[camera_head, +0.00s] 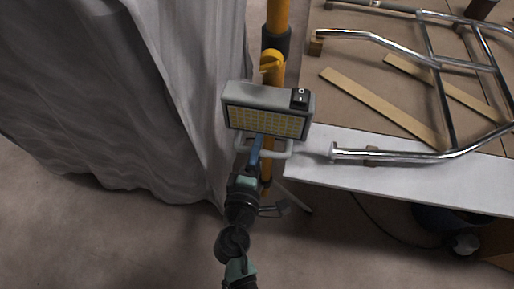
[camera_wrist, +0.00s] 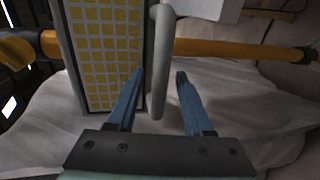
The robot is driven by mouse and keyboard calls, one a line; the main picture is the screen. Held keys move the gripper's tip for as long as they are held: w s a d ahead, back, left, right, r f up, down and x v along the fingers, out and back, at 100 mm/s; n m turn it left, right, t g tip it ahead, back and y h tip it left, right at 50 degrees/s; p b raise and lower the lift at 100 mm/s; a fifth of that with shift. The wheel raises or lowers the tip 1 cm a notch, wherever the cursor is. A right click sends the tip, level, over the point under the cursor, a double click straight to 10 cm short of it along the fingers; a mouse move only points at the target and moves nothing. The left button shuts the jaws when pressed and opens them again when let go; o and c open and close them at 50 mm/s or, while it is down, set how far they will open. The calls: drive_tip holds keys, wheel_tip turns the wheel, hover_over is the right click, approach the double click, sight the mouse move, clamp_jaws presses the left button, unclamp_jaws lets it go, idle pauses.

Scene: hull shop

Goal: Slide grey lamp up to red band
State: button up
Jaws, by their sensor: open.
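The grey lamp (camera_head: 268,96) has a yellow-celled panel and a black switch box, and sits on a yellow pole (camera_head: 277,15). Its panel (camera_wrist: 105,50) fills the upper left of the wrist view. A pale grey tube handle (camera_head: 286,150) hangs below the lamp; it also shows in the wrist view (camera_wrist: 158,100). My gripper (camera_wrist: 160,72) is open, its blue fingers on either side of the handle tube, with gaps visible. In the head view my gripper (camera_head: 254,151) is just below the lamp. I see no red band in either view.
A grey draped sheet (camera_head: 130,90) hangs close on the left. A bench (camera_head: 400,178) with a bent chrome tube frame (camera_head: 400,156) and wood strips (camera_head: 380,105) stands on the right. A dark sleeve (camera_head: 276,40) and yellow knob (camera_head: 271,60) are on the pole above the lamp.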

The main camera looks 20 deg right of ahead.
drive_tip(key=shift+d, duration=0.1)
clamp_jaws()
idle(1.4)
